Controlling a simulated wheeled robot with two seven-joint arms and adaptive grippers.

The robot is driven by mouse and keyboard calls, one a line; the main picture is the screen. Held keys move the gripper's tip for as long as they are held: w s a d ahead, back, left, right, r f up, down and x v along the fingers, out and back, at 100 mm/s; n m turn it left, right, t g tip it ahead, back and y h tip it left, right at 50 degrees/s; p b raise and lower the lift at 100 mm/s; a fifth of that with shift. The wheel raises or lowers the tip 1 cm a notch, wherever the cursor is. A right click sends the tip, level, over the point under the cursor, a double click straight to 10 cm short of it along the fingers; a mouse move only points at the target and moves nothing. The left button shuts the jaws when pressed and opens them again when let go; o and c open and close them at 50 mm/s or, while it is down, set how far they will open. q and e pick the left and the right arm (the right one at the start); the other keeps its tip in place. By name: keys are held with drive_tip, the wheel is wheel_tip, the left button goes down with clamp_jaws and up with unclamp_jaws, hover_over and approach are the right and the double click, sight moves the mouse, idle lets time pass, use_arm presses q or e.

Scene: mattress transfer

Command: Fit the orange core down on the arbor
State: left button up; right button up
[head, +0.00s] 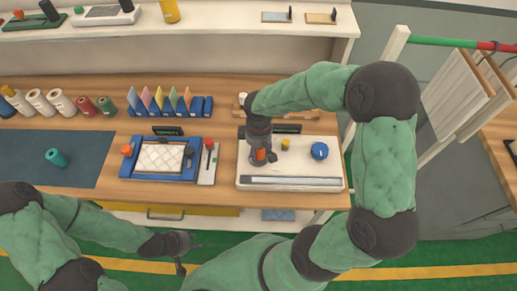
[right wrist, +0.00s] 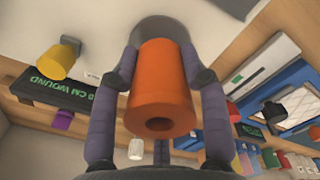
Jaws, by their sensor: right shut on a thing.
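My right gripper (head: 260,148) is shut on the orange core (head: 261,156) above the white winding machine (head: 245,172). In the right wrist view the orange core (right wrist: 162,85) sits between the grey fingers, with its holed end towards the camera. A grey round disc (right wrist: 150,27) lies behind its far end. I cannot make out the arbor; the core and fingers hide what is under them, and I cannot tell whether the core touches the disc. My left gripper (head: 188,256) is open and empty, low in front of the bench.
A blue knob (head: 320,150) and a small yellow part (head: 285,143) are on the machine, right of the core. A blue frame (head: 187,172) with a white quilted sheet stands to the left. A teal spool (head: 56,157) lies on the dark mat (head: 90,150). Thread spools line the back left.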

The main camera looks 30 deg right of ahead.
drive_tip(key=shift+f+b, duration=0.6)
drive_tip(key=shift+f, duration=0.25)
drive_tip(key=o, duration=1.2)
drive_tip(key=shift+o, duration=0.2)
drive_tip(key=shift+r, duration=0.1)
wheel_tip(320, 180, up, 12)
